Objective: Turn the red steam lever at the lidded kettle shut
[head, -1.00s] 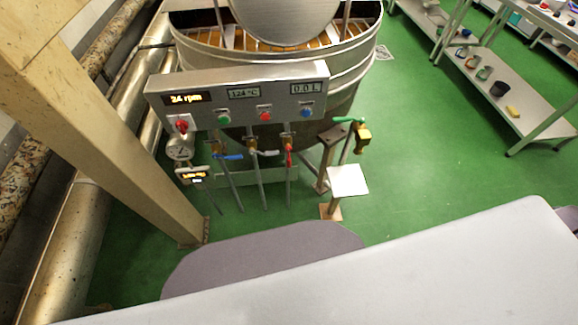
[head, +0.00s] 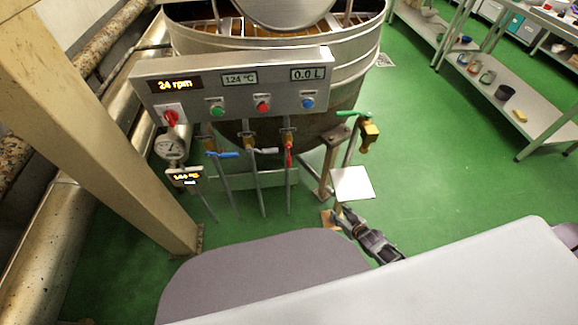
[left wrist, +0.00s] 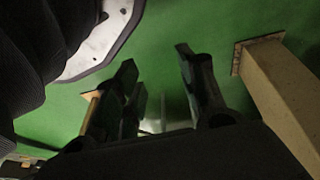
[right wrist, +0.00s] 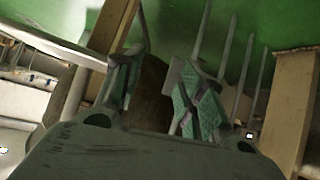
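The red steam lever (head: 289,153) hangs on a vertical pipe below the control panel of the lidded kettle (head: 345,75). It points down, roughly along its pipe. My right gripper (head: 341,212) is low and to the right of the lever, clearly apart from it, near a small white plate. My left gripper (left wrist: 158,75) shows only in the left wrist view, open and empty over green floor.
A blue lever (head: 222,155) and a grey lever (head: 264,151) sit left of the red one. A green-handled brass valve (head: 368,132) and the white plate (head: 352,184) stand to the right. A beige post (head: 100,120) is at left. The panel (head: 235,85) overhangs the levers.

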